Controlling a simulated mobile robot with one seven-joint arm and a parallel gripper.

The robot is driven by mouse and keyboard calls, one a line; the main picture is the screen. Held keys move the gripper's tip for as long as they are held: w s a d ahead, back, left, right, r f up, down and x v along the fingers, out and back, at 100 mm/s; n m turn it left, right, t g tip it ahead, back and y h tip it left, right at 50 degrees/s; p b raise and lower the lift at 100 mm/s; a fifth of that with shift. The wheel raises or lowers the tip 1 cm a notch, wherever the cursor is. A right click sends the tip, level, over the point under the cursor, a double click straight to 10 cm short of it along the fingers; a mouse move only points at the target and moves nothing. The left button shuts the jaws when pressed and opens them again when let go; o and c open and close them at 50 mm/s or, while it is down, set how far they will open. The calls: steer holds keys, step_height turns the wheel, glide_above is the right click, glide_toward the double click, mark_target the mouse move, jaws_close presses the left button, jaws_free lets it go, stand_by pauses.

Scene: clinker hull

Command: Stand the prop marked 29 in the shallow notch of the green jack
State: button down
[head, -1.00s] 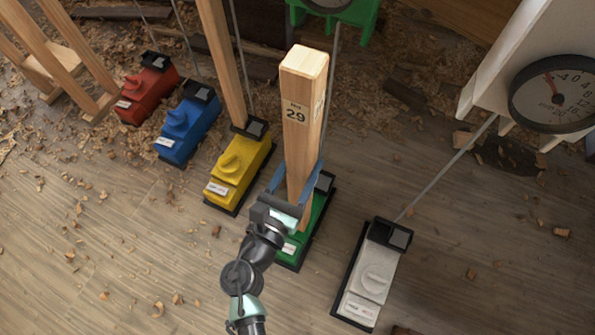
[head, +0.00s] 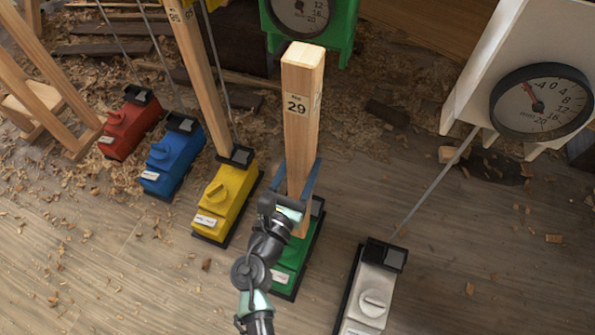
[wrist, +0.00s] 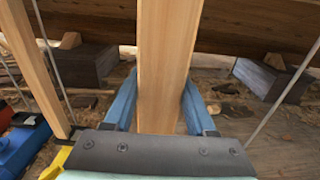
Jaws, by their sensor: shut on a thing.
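The prop marked 29 (head: 300,100) is a square wooden post, standing about upright in the head view. My gripper (head: 296,185) is shut on its lower part, and the blue fingers (wrist: 160,100) lie on both sides of the post in the wrist view. The green jack (head: 289,275) sits on the floor below and behind my gripper. The prop's lower end shows over the jack's upper part; I cannot tell whether it touches. The jack's notch is hidden by the prop and my gripper.
A yellow jack (head: 225,200) with a post in it stands close on the left. Blue (head: 170,158) and red (head: 130,125) jacks stand farther left. A white jack (head: 368,295) with a thin rod is on the right. A dial gauge (head: 541,102) is at upper right.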

steer(key=w+d+f+b, duration=0.3)
steer(key=w+f+b, duration=0.3)
steer(key=w+b, duration=0.3)
steer(key=shift+x, duration=1.1)
stand_by(0.8)
steer(key=shift+f+b, duration=0.45)
steer(key=shift+b, duration=0.05)
stand_by(0.6)
steer(key=shift+w, duration=0.15)
stand_by(0.5)
